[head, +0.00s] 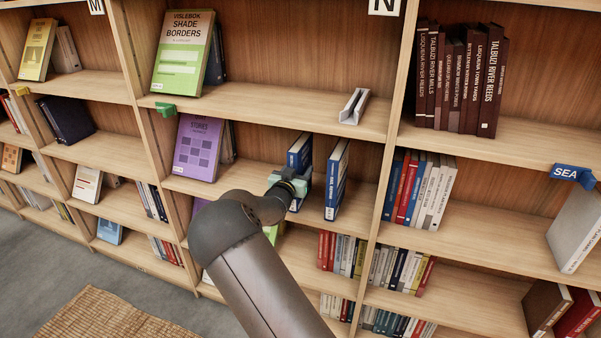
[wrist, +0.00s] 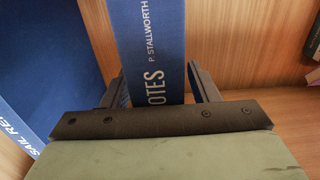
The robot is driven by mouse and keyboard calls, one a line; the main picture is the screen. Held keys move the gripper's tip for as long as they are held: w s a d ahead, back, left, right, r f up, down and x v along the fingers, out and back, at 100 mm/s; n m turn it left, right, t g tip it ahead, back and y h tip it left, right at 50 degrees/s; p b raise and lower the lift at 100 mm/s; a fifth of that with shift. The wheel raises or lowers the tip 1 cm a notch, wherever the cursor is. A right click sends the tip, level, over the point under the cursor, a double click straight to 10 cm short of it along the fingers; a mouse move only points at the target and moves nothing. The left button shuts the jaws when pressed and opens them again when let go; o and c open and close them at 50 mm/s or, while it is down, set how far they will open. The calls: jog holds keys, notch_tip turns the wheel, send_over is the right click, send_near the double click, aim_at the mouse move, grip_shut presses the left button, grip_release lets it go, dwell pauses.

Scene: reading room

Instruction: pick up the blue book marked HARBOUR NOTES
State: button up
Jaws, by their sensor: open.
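The blue book whose spine shows "OTES" and "P. STALLWORTH" (wrist: 150,35) stands upright between the two fingers of my gripper (wrist: 157,78) in the wrist view. The rest of its title is hidden behind the gripper. My gripper is open, with one finger on each side of the spine; I cannot tell whether either touches it. In the head view my gripper (head: 288,182) is at the shelf, in front of the left of two blue books (head: 300,148), covering its lower part.
A second blue book, marked "SAIL RE" (wrist: 45,70), stands close by; in the head view a blue book (head: 337,180) is just right of my gripper. The upright divider (head: 385,185) is at the right.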

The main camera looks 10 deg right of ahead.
jog(key=c, duration=1.2)
jog(key=shift+r, duration=0.1)
